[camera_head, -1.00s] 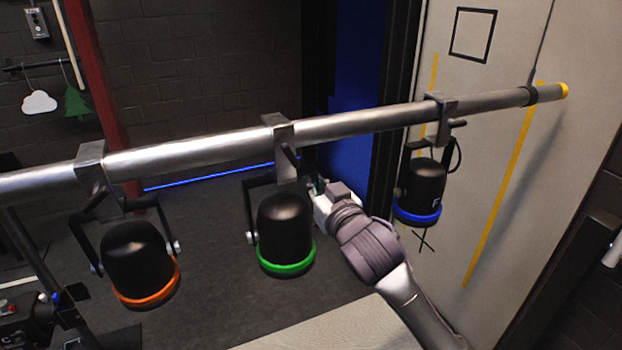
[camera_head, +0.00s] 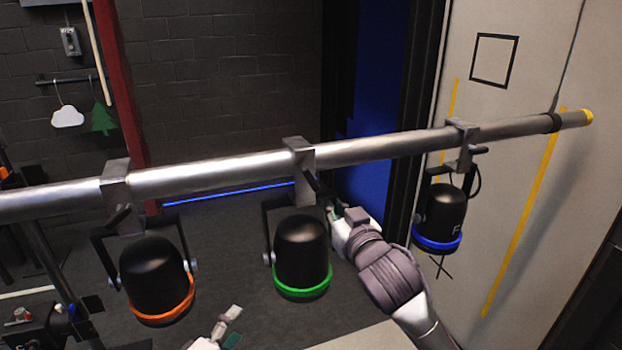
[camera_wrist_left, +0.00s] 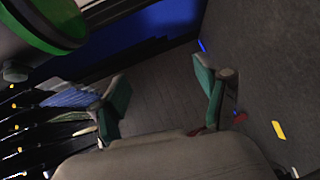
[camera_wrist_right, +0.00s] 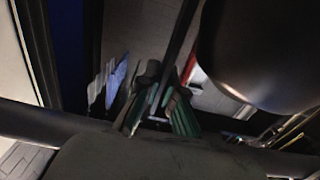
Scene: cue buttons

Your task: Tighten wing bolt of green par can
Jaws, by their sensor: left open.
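The green par can (camera_head: 301,252), black with a green rim, hangs from the pipe by a clamp (camera_head: 299,158) and yoke. A dark handle (camera_head: 312,184), seemingly its wing bolt, slants down from the clamp. My right gripper (camera_head: 333,211) is at the handle's lower end, beside the yoke. In the right wrist view its fingers (camera_wrist_right: 160,108) are close together by a dark bar; their grip is unclear. My left gripper (camera_head: 229,325) is open and empty, low and left of the can. The left wrist view shows its spread fingers (camera_wrist_left: 162,100) and the green rim (camera_wrist_left: 45,35).
An orange-rimmed par can (camera_head: 155,275) hangs left and a blue-rimmed one (camera_head: 440,215) right on the same pipe (camera_head: 220,175). The wall (camera_head: 510,100) stands behind the pipe's right end. Open floor lies below the cans.

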